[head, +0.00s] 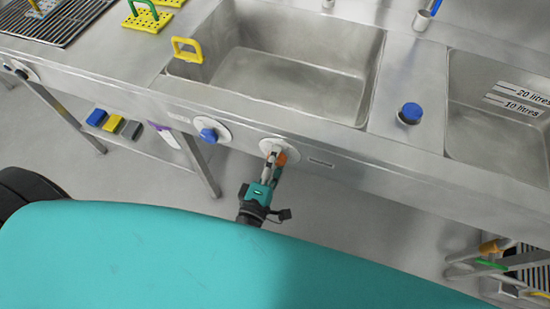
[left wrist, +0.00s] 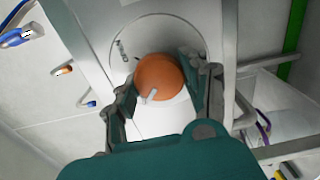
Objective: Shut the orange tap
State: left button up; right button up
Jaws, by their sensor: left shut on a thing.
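The orange tap (left wrist: 160,82) is a round knob on a white disc on the front panel of the steel sink unit. In the head view a small part of the orange tap (head: 281,158) shows between my fingers. My left gripper (head: 272,160) reaches up to the panel and is shut on the tap. In the left wrist view the fingers of my left gripper (left wrist: 158,88) stand on either side of the knob. A small pale mark shows at the knob's lower left. My right gripper is in neither view.
A blue tap (head: 208,135) sits on the same panel to the left. Above is an empty sink basin (head: 300,85) with a yellow handle (head: 187,50) at its rim. A blue knob (head: 411,113) stands on the worktop at right. A table leg (head: 200,165) stands left of my gripper.

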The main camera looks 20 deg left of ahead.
pick_arm(q)
jog(key=o, duration=1.2)
jog(key=shift+s, duration=0.1)
jog(key=s, duration=1.2)
jog(key=shift+a, duration=0.25)
jog(key=shift+w, duration=0.1)
